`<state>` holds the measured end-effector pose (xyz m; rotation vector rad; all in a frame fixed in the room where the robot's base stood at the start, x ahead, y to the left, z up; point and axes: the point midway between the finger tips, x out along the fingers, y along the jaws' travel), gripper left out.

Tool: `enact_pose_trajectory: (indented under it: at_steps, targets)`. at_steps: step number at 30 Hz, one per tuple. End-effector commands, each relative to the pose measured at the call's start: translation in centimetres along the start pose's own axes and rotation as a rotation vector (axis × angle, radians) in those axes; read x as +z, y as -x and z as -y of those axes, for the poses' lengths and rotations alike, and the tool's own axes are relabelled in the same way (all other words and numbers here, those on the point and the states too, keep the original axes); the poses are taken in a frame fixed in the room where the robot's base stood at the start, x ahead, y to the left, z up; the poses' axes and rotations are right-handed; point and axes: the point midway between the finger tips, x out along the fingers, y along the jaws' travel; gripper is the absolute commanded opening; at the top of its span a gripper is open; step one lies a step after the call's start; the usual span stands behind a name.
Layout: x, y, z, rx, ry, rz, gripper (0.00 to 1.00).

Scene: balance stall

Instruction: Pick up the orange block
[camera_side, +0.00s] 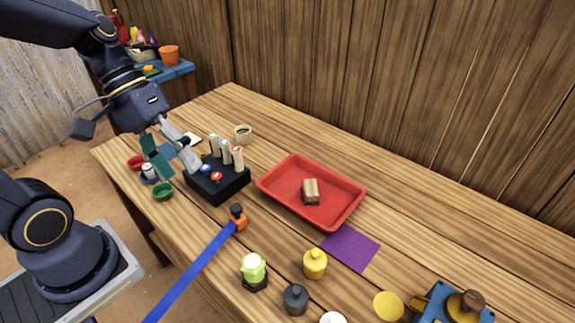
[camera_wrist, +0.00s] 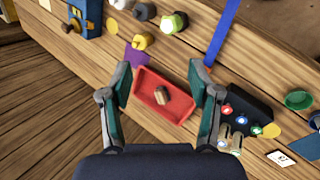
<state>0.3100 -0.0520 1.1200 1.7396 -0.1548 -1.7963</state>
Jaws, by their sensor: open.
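A small orange block-like piece with a dark knob on top (camera_side: 238,222) stands on the wooden table at the end of a blue strip, in front of the black holder. In the wrist view it is mostly hidden behind my right-hand finger. My gripper (camera_side: 177,165) is open and empty, up above the left end of the table, to the left of the orange piece. In the wrist view my gripper (camera_wrist: 160,72) frames the red tray between its spread fingers, well above it.
The red tray (camera_side: 277,192) holds a tan-and-dark block (camera_side: 311,190). The black holder (camera_side: 217,190) carries several upright pieces. A blue strip (camera_side: 190,274), green-topped weight (camera_side: 254,268), yellow weight (camera_side: 315,264) and purple sheet (camera_side: 350,248) lie nearby. A wooden wall stands behind the table.

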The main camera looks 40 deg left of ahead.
Motion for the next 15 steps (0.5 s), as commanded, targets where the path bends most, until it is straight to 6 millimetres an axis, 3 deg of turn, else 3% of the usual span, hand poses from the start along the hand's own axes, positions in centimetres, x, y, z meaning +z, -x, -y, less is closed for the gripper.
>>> enact_pose_trajectory:
  at_steps: [5,8,12,15]
  targets:
    - [-4.0,-2.0,2.3,0.268,0.449,0.157,0.62]
    - [-6.5,-2.9,4.7,0.428,0.7,0.198,0.62]
    - [-9.4,-4.5,10.0,0.644,1.054,0.219,0.62]
    - [-10.1,-6.0,14.2,0.774,1.285,0.224,0.62]
